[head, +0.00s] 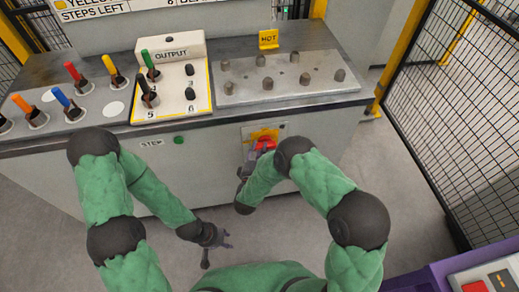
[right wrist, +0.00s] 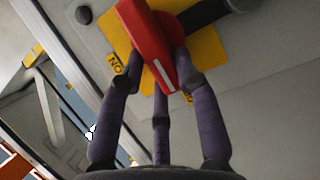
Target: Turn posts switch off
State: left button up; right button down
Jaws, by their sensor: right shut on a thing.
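The switch has a red handle (head: 264,145) on a yellow plate (head: 256,134) on the bench's front face. In the right wrist view the red handle (right wrist: 150,45) lies tilted across the yellow plate (right wrist: 207,52), with a white mark near its lower end. Letters reading "NO" in this view show beside it. My right gripper (head: 252,160) is at the switch, and in the right wrist view its purple fingers (right wrist: 160,85) are shut around the handle. The forearm partly hides this in the head view. My left gripper (head: 219,248) hangs low over the floor, fingers spread, empty.
Above the switch is a grey bench with coloured pegs, a white OUTPUT box (head: 170,85) and a metal plate with several knobs (head: 284,76). A green STEP button (head: 179,140) is left of the switch. A mesh fence (head: 460,110) stands right.

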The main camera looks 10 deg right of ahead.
dwell(0.4)
jog(key=c, duration=0.9)
grip_release()
jog(key=shift+a, duration=0.1)
jog(key=v, duration=1.2)
